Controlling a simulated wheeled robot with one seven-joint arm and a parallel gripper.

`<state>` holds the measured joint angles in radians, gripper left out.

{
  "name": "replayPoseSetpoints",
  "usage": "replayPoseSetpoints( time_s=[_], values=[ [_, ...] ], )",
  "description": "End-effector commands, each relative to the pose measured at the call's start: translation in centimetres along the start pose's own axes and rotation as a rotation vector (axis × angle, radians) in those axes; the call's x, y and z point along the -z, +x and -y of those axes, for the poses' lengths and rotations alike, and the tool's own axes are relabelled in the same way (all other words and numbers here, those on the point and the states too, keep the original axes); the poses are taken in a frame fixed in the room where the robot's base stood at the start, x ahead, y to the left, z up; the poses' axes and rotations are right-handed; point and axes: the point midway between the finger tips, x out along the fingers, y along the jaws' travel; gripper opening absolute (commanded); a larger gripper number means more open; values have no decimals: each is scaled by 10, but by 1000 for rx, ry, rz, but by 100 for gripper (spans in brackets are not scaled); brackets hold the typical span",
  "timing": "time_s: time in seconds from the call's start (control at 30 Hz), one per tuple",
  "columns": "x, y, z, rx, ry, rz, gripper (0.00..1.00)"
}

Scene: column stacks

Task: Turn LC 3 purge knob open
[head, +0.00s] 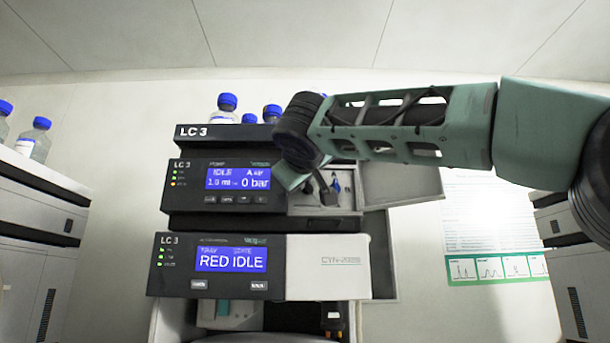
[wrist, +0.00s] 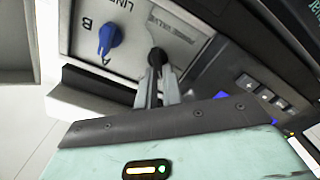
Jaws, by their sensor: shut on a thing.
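The LC 3 stack (head: 222,222) stands in the middle of the head view. Its pump module has an open bay with a pale panel, seen in the wrist view (wrist: 178,38). A small black knob (wrist: 156,57) sits on that panel, and I take it as the purge knob. My gripper (wrist: 157,78) is shut on this black knob, its two grey fingers meeting at it. The knob's markings are hidden or too small to read. The pump display reads IDLE and 0 bar.
A blue selector knob (wrist: 108,38) marked A and B, with "LINE" lettering, is left of the black knob. The pump's open door (head: 402,183) stands to the right of the bay. Blue-capped bottles (head: 226,108) stand on top of the stack.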

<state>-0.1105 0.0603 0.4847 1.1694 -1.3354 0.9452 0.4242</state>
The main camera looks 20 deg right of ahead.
Motion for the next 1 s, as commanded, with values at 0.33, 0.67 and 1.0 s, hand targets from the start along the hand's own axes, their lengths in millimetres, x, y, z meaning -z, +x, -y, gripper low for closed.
replayPoseSetpoints(
  time_s=[0.33, 0.67, 1.0],
  values=[
    [0, -1, 4, 1, -329, -1, 0],
    [-2, 0, 8, 1, -615, 0, 0],
    [-4, 0, 9, 1, -802, 0, 0]
  ],
)
